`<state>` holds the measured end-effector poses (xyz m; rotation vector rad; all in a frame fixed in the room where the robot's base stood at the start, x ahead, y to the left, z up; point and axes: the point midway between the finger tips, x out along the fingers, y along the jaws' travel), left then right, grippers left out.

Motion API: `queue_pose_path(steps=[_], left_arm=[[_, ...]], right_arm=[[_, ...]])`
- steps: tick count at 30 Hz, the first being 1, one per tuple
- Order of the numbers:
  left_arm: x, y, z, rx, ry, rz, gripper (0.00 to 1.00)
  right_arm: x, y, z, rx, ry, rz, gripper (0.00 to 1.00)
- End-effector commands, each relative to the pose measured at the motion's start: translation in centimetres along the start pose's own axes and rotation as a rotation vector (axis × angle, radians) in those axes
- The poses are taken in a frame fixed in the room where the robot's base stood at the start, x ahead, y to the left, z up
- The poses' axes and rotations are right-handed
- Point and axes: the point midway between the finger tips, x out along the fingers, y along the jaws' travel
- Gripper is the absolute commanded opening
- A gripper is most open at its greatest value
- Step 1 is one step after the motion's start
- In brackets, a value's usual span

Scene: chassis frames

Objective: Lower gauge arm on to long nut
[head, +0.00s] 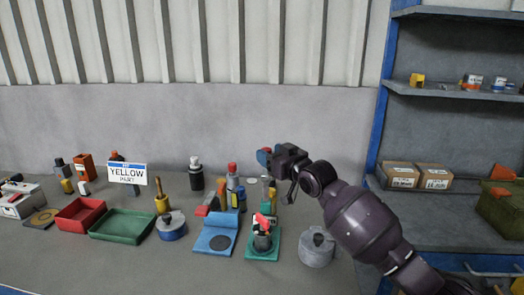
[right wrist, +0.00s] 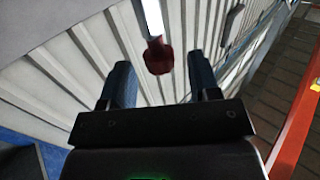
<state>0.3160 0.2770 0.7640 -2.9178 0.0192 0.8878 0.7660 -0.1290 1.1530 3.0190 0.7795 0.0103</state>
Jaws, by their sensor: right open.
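A small fixture on a green base (head: 261,254) stands on the bench in the head view. It carries a dark rounded body (head: 263,243) with a red part (head: 263,222) on top. It may be the gauge, but I cannot make out its arm or the long nut at this size. My right gripper (head: 264,157) is raised above and behind the fixture, apart from it. In the right wrist view the two fingers (right wrist: 162,85) are spread with nothing between them. My left gripper is not in view.
Bottles and small tools crowd behind. A red tray (head: 80,214) and a green tray (head: 122,227) sit at left. Shelves (head: 450,95) stand at right.

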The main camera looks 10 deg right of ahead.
Motion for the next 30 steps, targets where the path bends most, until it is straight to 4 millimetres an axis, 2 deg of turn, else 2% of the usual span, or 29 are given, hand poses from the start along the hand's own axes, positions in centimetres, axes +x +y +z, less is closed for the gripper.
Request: queue_pose_path(steps=[3,9,23,30], left_arm=[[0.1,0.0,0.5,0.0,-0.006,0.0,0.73],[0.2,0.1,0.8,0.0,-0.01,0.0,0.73],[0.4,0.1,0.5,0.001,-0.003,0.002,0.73],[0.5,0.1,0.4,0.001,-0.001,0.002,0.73]], right_arm=[[1.8,0.0,0.1,0.001,-0.001,0.0,0.56],[3.7,0.0,0.1,0.0,-0.001,0.0,0.56],[4.4,0.0,0.0,0.0,0.0,0.0,0.56],[4.4,0.0,0.0,0.0,0.0,0.0,0.2]])
